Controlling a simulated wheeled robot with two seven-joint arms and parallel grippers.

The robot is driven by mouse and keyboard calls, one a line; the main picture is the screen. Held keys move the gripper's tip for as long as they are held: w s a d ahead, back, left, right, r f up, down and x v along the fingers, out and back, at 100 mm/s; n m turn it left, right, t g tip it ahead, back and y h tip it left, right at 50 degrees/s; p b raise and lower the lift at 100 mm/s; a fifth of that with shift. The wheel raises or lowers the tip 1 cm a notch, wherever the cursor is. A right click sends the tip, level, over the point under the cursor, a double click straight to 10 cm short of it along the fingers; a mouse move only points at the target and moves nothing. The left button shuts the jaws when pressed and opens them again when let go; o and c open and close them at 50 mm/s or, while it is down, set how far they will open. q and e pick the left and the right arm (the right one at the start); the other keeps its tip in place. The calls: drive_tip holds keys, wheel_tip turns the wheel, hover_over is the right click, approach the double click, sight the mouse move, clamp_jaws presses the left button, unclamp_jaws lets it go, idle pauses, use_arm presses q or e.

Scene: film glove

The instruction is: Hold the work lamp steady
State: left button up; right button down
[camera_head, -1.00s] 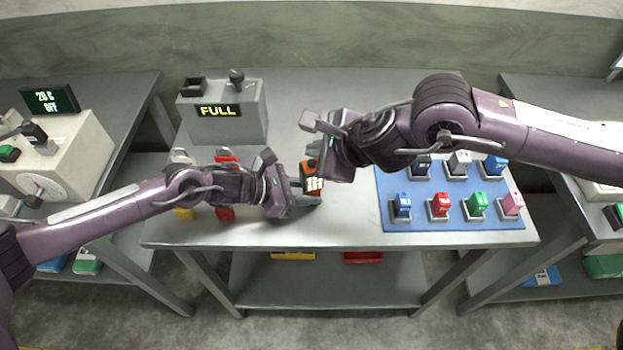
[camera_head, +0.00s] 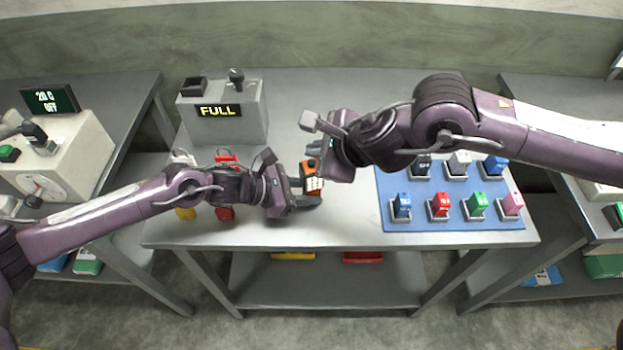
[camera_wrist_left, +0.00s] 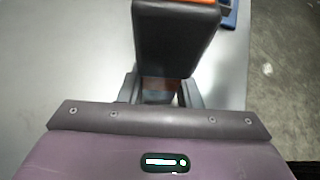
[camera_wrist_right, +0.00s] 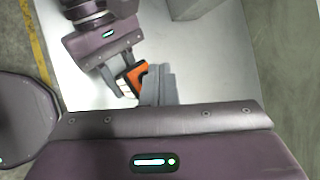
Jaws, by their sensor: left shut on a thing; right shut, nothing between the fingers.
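The work lamp (camera_head: 313,184) is a small orange and black block with a pale gridded face, above the middle table. My left gripper (camera_head: 301,191) is shut on it from the left. In the left wrist view the lamp's dark body (camera_wrist_left: 175,45) stands up between the fingers. My right gripper (camera_head: 320,148) is shut and empty, close beside the lamp on its far side. In the right wrist view its closed fingers (camera_wrist_right: 158,88) are beside the orange lamp (camera_wrist_right: 137,72); I cannot tell whether they touch it. The right arm hides part of that area in the head view.
A grey box with a FULL display (camera_head: 235,125) stands at the back left. A blue mat (camera_head: 450,224) with several coloured blocks lies to the right. Red (camera_head: 226,212) and yellow items lie near the left arm. The table front between gripper and mat is clear.

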drive_tip(key=shift+f, duration=0.15)
drive_tip(key=shift+f, duration=0.25)
drive_tip(key=shift+f, duration=0.45)
idle(0.8)
drive_tip(key=shift+r, duration=0.9)
wheel_tip(320, 180, up, 6)
idle(0.5)
use_arm(q)
drive_tip(key=o, duration=0.8)
